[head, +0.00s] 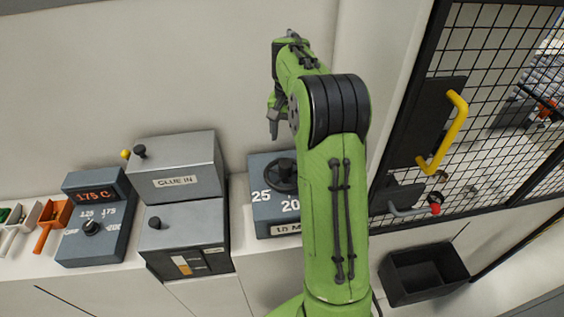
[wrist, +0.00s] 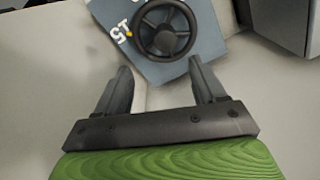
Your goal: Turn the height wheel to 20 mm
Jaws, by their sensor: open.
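The height wheel (head: 281,174) is a dark spoked handwheel on a blue-grey box (head: 262,215). In the head view the marks 25 and 20 show on the box, and a plate at its front reads 18 M, the rest hidden by my arm. In the wrist view the wheel (wrist: 167,29) lies ahead of the fingertips, beside a white 15 mark and a small yellow mark. My gripper (wrist: 162,75) is open and empty, apart from the wheel. In the head view the gripper (head: 272,130) hangs above and behind the wheel.
Left of the wheel box stand a GLUE IN box (head: 176,165), a lower grey box (head: 183,235) and a heater box reading 175 C (head: 97,215). A mesh door with a yellow handle (head: 445,135) and a black bin (head: 425,272) are at right.

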